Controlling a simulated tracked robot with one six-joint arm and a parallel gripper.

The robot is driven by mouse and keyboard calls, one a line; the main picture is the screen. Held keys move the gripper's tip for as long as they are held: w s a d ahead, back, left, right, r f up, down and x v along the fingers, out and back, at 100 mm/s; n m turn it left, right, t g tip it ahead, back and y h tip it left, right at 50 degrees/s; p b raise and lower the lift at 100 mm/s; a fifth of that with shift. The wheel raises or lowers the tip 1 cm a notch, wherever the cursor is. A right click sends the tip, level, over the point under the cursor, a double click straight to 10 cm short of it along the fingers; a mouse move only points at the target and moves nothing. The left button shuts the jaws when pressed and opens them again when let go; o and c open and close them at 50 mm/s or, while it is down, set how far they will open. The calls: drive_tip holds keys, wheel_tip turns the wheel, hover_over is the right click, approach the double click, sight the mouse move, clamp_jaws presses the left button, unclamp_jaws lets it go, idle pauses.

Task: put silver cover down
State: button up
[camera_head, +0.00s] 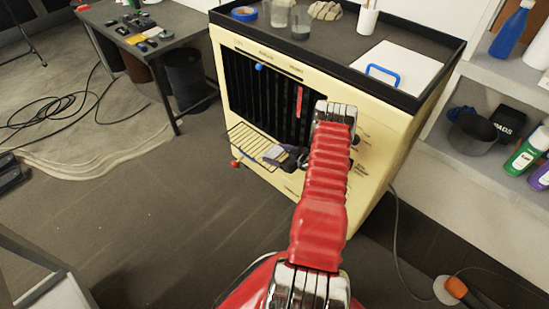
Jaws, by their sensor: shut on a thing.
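My gripper (285,158) is at the end of my red arm, low in front of the cream cabinet, over the right part of a wire rack. It is shut on a small, flat, silver-grey piece, which looks like the silver cover (273,153). The cover lies over the rack's bars; whether it touches them I cannot tell. My arm hides part of the cabinet front to the right of the gripper.
The wire rack (248,141) juts from the cream cabinet (385,135), below dark vertical slots (262,100). The cabinet's black-rimmed top holds jars, blue tape (244,14) and a white panel (397,70) with a blue handle. Shelves stand right; open floor lies left, with cables.

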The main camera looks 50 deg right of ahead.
drive_tip(key=shift+f, duration=0.85)
drive_tip(key=shift+f, duration=0.1)
drive_tip(key=o, duration=1.3)
drive_tip(key=shift+c, duration=0.2)
drive_tip(key=shift+s+d+r, duration=0.1)
drive_tip(key=shift+s+r, duration=0.25)
drive_tip(key=shift+s, duration=0.2)
drive_tip(key=v, duration=1)
drive_tip(key=shift+s, duration=0.4)
drive_tip(key=shift+r, duration=0.1)
